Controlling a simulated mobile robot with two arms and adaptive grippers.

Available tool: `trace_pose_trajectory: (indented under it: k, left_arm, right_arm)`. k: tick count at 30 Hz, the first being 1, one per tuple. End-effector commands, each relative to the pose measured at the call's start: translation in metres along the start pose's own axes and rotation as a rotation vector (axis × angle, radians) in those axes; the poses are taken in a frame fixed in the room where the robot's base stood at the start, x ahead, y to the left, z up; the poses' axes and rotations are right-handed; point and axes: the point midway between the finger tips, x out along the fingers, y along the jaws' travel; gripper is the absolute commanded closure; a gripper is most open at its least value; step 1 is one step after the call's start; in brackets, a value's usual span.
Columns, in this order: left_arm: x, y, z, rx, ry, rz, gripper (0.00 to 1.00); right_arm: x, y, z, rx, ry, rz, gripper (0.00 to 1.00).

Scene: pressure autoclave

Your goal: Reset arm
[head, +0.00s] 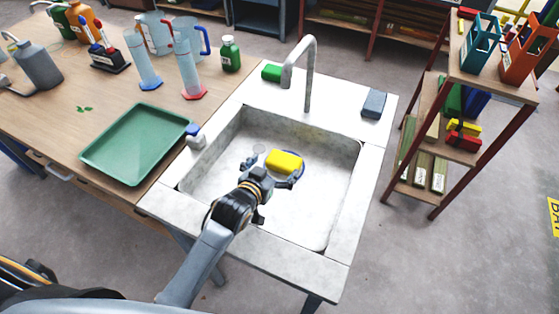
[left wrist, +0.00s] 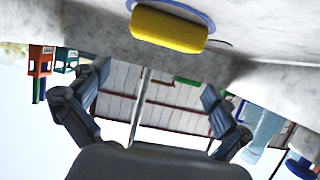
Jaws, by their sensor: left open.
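My left gripper (head: 272,170) is over the sink basin in the head view, with its arm coming in from the lower left. Its two fingers are spread apart in the left wrist view (left wrist: 157,82), with nothing between them. A yellow sponge (head: 285,161) lies in the sink just beyond the fingers, on a round blue-rimmed piece. The sponge also shows at the top of the left wrist view (left wrist: 168,29), apart from the fingers. My right gripper is in neither view.
The white sink (head: 340,205) has raised walls around the gripper and a tall faucet (head: 310,75) behind. A green tray (head: 138,143), cylinders (head: 188,72) and bottles stand on the wooden table at left. A rack shelf (head: 475,150) stands at right, with clear floor between.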

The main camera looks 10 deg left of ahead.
Motion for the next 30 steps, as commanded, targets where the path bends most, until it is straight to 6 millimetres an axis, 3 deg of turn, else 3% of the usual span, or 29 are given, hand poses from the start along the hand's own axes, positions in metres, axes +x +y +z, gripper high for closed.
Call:
trace_pose_trajectory:
  k: [20,30]
  left_arm:
    - [-0.007,0.000,-0.003,0.000,0.002,0.000,0.00]
    - [-0.027,0.000,-0.050,0.000,0.002,0.000,0.00]
  right_arm:
    - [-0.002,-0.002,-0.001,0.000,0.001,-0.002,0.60]
    - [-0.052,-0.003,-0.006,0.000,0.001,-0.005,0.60]
